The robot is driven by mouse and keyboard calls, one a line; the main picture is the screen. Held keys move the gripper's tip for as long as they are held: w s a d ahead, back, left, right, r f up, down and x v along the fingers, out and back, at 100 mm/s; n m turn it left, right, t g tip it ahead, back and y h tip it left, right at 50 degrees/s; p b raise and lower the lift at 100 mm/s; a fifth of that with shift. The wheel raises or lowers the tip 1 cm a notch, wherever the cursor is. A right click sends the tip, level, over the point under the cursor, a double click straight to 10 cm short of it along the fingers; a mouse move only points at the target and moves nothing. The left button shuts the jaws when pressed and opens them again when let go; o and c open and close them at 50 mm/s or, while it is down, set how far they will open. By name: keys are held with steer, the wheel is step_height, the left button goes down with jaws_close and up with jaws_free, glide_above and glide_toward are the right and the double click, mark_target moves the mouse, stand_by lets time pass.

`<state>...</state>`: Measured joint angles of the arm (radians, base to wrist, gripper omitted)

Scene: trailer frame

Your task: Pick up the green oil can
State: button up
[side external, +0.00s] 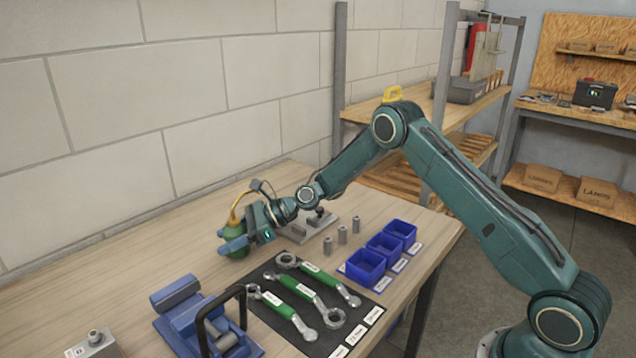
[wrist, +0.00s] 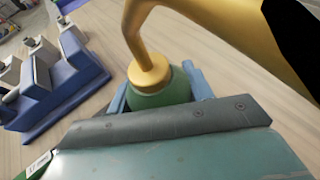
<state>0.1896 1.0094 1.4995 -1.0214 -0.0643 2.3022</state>
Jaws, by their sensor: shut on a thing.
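The green oil can (side external: 237,246) with a yellow spout (side external: 235,212) is near the far-left part of the wooden table. My gripper (side external: 239,241) is shut on the can's green body, with blue fingers on both sides of it. In the wrist view, the oil can (wrist: 157,97) shows between the fingers, with its gold cap and curved spout rising toward the camera. The can looks upright or nearly so. I cannot tell whether its base touches the table.
A blue vise-like fixture (side external: 195,315) stands at front left. Several green-handled wrenches (side external: 296,288) lie on a black mat. Blue bins (side external: 384,249) and small grey cylinders (side external: 342,234) stand to the right. A block wall (side external: 130,130) runs behind the table.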

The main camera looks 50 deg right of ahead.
step_height(320, 180, up, 18)
stand_by(0.5)
steer(key=shift+d, duration=0.1)
stand_by(0.5)
steer(key=shift+s+d+f+m+t, duration=0.35)
steer(key=shift+s+d+m+t, duration=0.05)
steer(key=shift+s+d, duration=0.1)
steer(key=s+d+f+m+t+h, duration=0.2)
steer(key=s+d+f+m+h, duration=0.1)
steer(key=s, duration=0.4)
steer(key=s+d+f+m+t+h, duration=0.2)
steer(key=s+d+f+m+h, duration=0.2)
steer(key=s+d, duration=0.2)
steer(key=shift+s+d+f+t, duration=0.25)
steer(key=shift+s+d+t, duration=0.05)
steer(key=shift+s, duration=0.35)
